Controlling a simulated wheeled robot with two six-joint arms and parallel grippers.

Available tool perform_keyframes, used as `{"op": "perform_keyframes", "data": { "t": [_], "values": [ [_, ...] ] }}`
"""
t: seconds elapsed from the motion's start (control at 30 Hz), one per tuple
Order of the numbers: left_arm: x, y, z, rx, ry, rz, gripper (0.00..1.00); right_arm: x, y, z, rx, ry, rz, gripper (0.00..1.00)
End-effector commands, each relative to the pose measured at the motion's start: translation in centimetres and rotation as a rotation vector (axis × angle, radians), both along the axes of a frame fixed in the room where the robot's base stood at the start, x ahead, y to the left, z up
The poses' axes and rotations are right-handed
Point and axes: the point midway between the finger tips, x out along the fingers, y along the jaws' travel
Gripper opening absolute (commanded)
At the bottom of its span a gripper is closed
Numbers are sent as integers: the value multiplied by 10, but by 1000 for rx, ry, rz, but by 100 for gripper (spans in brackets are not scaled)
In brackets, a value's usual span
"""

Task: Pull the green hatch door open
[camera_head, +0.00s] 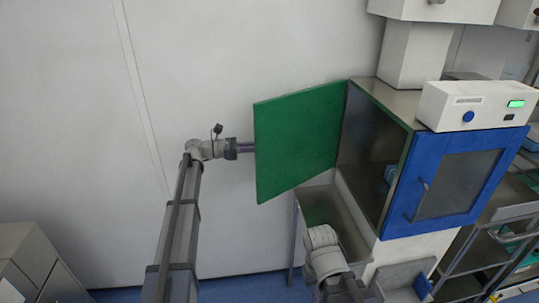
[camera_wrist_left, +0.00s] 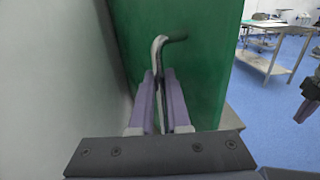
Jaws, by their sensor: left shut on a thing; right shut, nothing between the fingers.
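The green hatch door (camera_head: 298,140) stands swung wide open on the left side of the metal pass-through box (camera_head: 372,135), and I see into the box. In the left wrist view the door (camera_wrist_left: 205,50) fills the middle, with a bent metal handle (camera_wrist_left: 160,48) on its face. My left gripper (camera_wrist_left: 160,85) is shut on this handle, its purple fingers on both sides of the bar.
A blue framed door (camera_head: 450,180) with a window closes the box's other side. A control box (camera_head: 475,105) sits on top. A small blue item (camera_head: 390,174) is inside. A white wall (camera_head: 200,70) stands left of the door, and a grey cabinet (camera_head: 40,262) at lower left.

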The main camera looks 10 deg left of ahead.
Motion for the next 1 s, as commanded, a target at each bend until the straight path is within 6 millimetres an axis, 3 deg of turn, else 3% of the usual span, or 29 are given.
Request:
{"op": "perform_keyframes", "data": {
  "t": [0.2, 0.7, 0.73, 0.8, 1.0],
  "values": [
    [17, 10, 0, -1, 1, 1, 0, 0, 0, 0, 0, 0, 0, 0],
    [19, 12, 0, -1, 0, 0, 0, 0, 0, 0, 0, 0, 0, 0],
    [19, 12, 0, -1, 0, 0, 17, 0, 0, 0, 0, 0, 0, 0],
    [19, 12, 0, -1, 0, 0, 25, 0, 0, 0, 0, 0, 0, 0],
    [19, 13, 0, -1, 0, 0, 27, 0, 0, 0, 0, 0, 0, 0]
  ]
}}
